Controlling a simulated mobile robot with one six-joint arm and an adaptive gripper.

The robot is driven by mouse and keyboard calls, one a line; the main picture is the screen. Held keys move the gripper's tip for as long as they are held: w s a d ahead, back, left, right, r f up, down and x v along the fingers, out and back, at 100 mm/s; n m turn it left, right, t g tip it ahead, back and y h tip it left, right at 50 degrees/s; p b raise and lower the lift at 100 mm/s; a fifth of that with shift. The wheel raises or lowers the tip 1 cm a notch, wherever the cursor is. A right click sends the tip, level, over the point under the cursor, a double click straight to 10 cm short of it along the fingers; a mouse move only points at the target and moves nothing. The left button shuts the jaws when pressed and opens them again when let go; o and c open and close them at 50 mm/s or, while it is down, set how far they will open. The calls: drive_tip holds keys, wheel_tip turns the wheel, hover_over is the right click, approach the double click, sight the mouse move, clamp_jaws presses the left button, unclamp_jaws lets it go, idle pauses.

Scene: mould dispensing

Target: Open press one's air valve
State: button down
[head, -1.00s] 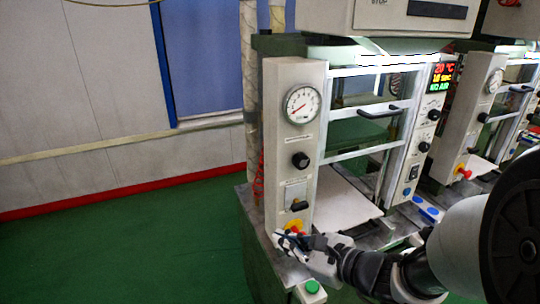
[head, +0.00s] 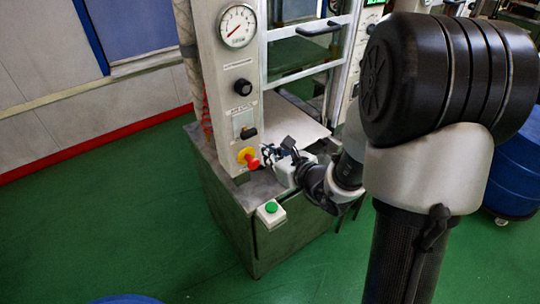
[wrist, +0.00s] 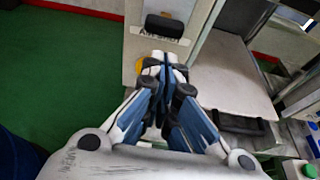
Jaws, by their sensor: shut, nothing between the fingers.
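Press one's left column (head: 226,60) carries a small pale plate with a black lever (head: 249,132), which I take to be the air valve; it points roughly sideways. A label and a black round knob (head: 242,87) sit above it. My gripper (head: 270,152) is shut and empty, below and right of the lever, close beside the red and yellow stop button (head: 248,158). I cannot tell whether it touches the button. In the wrist view my closed fingertips (wrist: 164,66) cover part of the column front, below a black control (wrist: 164,26) and its label.
A pressure gauge (head: 237,26) is at the column's top. A green button box (head: 271,212) sits on the bench corner below. A pale platen (head: 291,120) lies to the right. A blue drum (head: 516,165) stands far right.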

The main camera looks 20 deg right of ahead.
sight(251, 132)
drive_tip(key=b+x, duration=0.1)
drive_tip(key=x, duration=0.5)
drive_tip(key=shift+w, duration=0.25)
drive_tip(key=shift+f, duration=0.15)
wheel_tip(251, 132, up, 5)
drive_tip(key=p, duration=0.2)
drive_tip(key=shift+f+p, duration=0.15)
drive_tip(key=shift+p, duration=0.15)
